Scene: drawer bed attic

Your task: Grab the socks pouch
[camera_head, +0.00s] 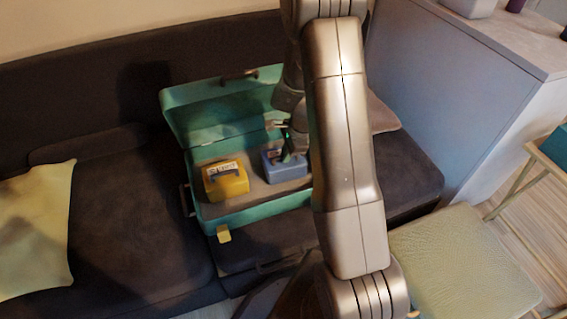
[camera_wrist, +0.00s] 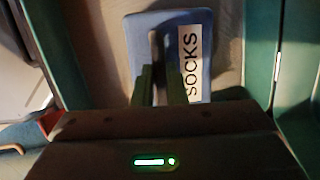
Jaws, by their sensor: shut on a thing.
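The socks pouch (camera_wrist: 142,42) is blue with a white label reading "SOCKS" and a dark raised handle on top. In the head view the blue pouch (camera_head: 271,172) sits in the right part of an open teal suitcase (camera_head: 262,211), partly hidden by my arm. My gripper (camera_wrist: 164,82) is over the pouch, with its fingers shut on the dark handle. In the head view my gripper (camera_head: 291,155) is low over the pouch, mostly hidden by the arm. I cannot tell whether the pouch touches the suitcase floor.
A yellow pouch (camera_head: 227,181) with a white label sits left in the suitcase. The suitcase lid stands open at the back. A dark sofa (camera_head: 110,210) carries the suitcase, with a pale yellow pillow (camera_head: 38,225) at left. A grey cabinet (camera_head: 440,90) and green stool (camera_head: 465,265) stand right.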

